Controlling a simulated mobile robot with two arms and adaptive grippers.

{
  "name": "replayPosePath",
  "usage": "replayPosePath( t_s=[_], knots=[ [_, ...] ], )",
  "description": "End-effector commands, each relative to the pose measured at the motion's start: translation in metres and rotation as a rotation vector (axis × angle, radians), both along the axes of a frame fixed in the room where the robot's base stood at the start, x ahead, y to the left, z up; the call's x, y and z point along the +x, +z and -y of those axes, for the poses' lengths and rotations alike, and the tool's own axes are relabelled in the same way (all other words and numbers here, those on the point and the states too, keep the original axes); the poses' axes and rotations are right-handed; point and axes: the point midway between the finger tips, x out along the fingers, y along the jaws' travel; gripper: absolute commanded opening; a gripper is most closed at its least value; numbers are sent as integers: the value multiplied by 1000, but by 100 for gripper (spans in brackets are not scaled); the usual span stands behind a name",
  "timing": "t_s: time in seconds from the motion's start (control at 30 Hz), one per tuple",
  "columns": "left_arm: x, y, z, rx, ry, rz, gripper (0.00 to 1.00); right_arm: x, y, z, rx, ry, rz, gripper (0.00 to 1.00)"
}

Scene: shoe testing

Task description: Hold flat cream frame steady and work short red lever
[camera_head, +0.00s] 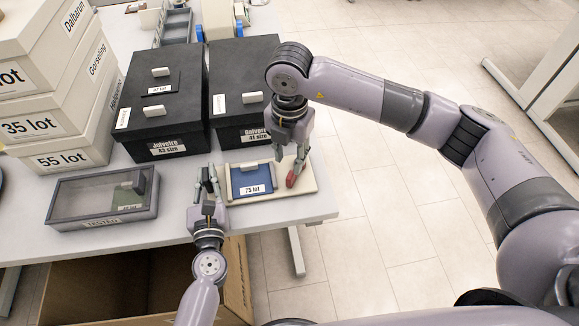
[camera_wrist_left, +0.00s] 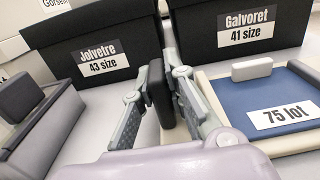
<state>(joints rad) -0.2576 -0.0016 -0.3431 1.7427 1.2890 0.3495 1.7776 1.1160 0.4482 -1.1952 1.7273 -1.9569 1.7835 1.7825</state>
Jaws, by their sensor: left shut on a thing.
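The flat cream frame (camera_head: 300,184) lies on the table near its right end, around a blue panel (camera_head: 251,180) with a "75 lot" label. The frame also shows in the left wrist view (camera_wrist_left: 212,74). The short red lever (camera_head: 291,180) is at the frame's right side.
Two black shoe boxes (camera_head: 164,103) (camera_head: 243,88) stand just behind. A grey tray (camera_head: 103,198) marked "TESTED" lies to the left, beside stacked cream boxes (camera_head: 50,105). A cardboard box (camera_head: 235,280) stands below the table's front edge.

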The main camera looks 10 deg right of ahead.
Motion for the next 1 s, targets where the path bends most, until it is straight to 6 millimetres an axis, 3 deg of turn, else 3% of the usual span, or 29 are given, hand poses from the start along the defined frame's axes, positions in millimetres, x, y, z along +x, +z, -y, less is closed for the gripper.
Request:
replayPosePath(
  t_s=[0.2, 0.4, 0.67, 0.87, 1.0],
  knots=[
    [0, 0, 0, 0, 0, -1, 0, 0, 38, 0, 1, 0, 2, 32],
    [0, 0, 0, 0, 0, 0, 0, 0, 51, 0, 0, 0, 0, 32],
    [0, 0, 0, 0, 0, 0, 0, 0, 52, 0, 0, 0, 0, 31],
    [0, 0, 0, 0, 0, 0, 0, -10, 41, -6, 59, 6, -54, 18],
    [0, 0, 0, 0, 1, 0, 0, -34, 19, -22, 218, 15, -183, 8]
  ],
)
